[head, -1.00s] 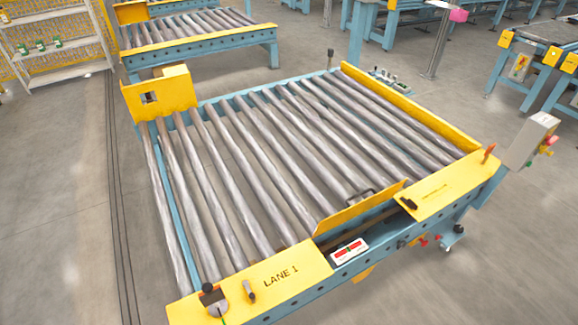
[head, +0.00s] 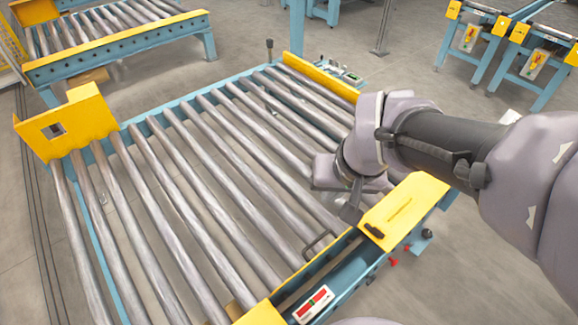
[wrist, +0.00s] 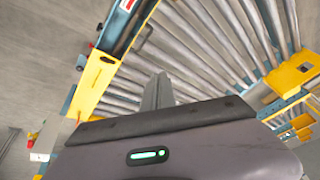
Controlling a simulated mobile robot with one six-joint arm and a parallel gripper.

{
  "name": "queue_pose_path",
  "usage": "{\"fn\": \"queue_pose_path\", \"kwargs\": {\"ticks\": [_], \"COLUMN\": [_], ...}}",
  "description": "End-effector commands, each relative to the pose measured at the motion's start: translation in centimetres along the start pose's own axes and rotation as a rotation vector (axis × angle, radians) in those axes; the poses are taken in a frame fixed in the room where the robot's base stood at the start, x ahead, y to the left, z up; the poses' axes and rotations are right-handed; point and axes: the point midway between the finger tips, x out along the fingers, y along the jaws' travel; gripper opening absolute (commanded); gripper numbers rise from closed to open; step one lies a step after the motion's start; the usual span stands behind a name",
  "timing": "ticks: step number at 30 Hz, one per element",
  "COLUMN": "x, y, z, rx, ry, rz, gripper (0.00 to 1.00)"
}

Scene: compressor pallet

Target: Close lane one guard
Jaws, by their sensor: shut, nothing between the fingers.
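The lane one guard (head: 338,252) is a narrow yellow panel along the front rail of the near roller conveyor. It shows almost edge-on from above, with a dark handle (head: 318,243) on its roller side. Beside it the rail channel (head: 345,272) is uncovered. The guard also shows as a thin yellow strip in the wrist view (wrist: 137,25). My gripper (head: 351,211) is above the rollers near the right end of the guard, apart from the handle. Its fingers (wrist: 157,90) are together and empty. My arm covers the conveyor's right corner.
A fixed yellow cover (head: 402,208) lies right of the guard, close to my gripper. A yellow bracket (head: 65,124) stands at the far left corner. The rollers are bare.

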Motion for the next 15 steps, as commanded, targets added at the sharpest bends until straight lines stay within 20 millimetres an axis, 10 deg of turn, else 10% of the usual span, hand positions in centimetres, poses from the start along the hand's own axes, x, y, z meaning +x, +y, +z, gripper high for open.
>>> {"fn": "queue_pose_path", "kwargs": {"ticks": [8, 15], "x": [11.1, 25.1], "y": [0.0, 0.5], "z": [-4.0, -1.4], "rx": [-0.307, -0.626], "ry": [-0.174, -0.338], "rz": [0.041, 0.024], "gripper": [0.00, 0.00]}}
